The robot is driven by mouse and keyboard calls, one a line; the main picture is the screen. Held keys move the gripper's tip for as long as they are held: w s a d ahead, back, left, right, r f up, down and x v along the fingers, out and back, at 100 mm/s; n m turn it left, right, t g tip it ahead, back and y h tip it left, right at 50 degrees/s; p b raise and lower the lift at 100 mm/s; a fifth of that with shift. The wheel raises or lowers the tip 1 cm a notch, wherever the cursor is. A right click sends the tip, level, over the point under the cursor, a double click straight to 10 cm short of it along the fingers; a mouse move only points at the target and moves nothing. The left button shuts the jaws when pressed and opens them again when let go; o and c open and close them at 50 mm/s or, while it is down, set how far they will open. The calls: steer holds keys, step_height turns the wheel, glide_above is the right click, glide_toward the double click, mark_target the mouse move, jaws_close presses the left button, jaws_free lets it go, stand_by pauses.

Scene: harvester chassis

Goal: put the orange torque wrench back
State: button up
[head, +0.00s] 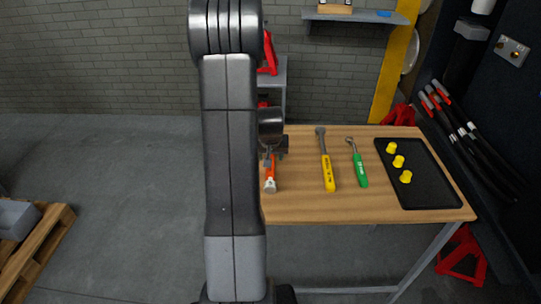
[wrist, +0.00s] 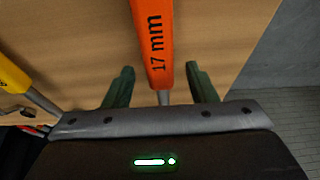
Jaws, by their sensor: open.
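The orange torque wrench (head: 270,175) is at the left end of the wooden table in the head view, partly hidden by my arm. In the wrist view its orange handle (wrist: 152,40), marked "17 mm", points away from me, and its grey shaft runs between my two green fingers. My gripper (wrist: 160,74) is open, with one finger on each side of the wrench and gaps on both sides. In the head view my gripper (head: 273,154) is over the left part of the table, mostly hidden behind my arm.
A yellow wrench (head: 327,170) and a green wrench (head: 358,168) lie to the right on the wooden table (head: 300,208). A black tray (head: 435,190) with yellow caps is at the right end. Black cables with red ends (head: 432,98) hang beyond it. The table's front strip is clear.

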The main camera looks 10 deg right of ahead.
steer(key=v, duration=1.3)
steer(key=shift+r, duration=0.3)
steer(key=shift+f, duration=0.1)
steer(key=x, duration=1.3)
steer(key=shift+f, duration=0.15)
steer(key=shift+w, duration=0.1)
steer(key=shift+r+p, duration=0.65)
steer(key=shift+p, duration=0.05)
steer(key=shift+f, duration=0.1)
